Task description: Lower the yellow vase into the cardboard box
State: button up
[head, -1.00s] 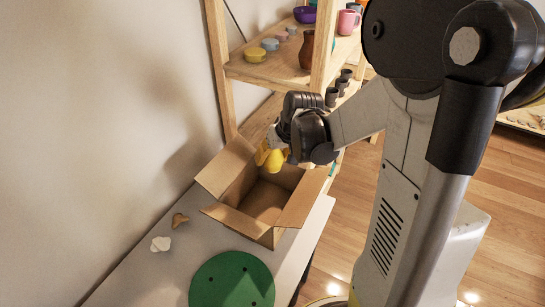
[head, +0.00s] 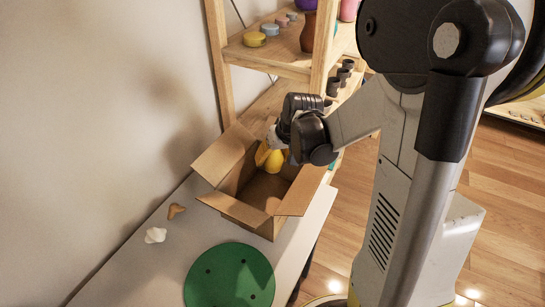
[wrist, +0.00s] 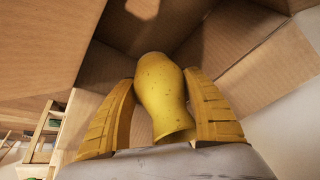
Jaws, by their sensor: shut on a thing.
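The yellow vase (head: 275,161) is in my gripper (head: 268,157), over the back part of the open cardboard box (head: 245,214). In the wrist view the vase (wrist: 160,97) sits between my two yellow fingers, which are shut on its sides. Brown box walls (wrist: 230,35) show around and beyond it. The vase looks at about the height of the box opening; how deep it reaches is hard to tell. The visible box floor is bare. My wrist hides part of the back right of the box.
The box stands on a grey table (head: 150,262) with its flaps folded outward. A green disc (head: 229,275), a white piece (head: 155,235) and a brown piece (head: 176,211) lie in front. A wooden shelf (head: 270,60) with pottery stands behind, close to my wrist.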

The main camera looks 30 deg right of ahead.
jog(key=b, duration=0.5)
send_over(272, 190)
jog(key=shift+d+f, duration=0.1)
jog(key=shift+f, duration=2.9)
jog(key=shift+f+b, duration=1.15)
jog(key=shift+f, duration=0.3)
jog(key=o, duration=1.5)
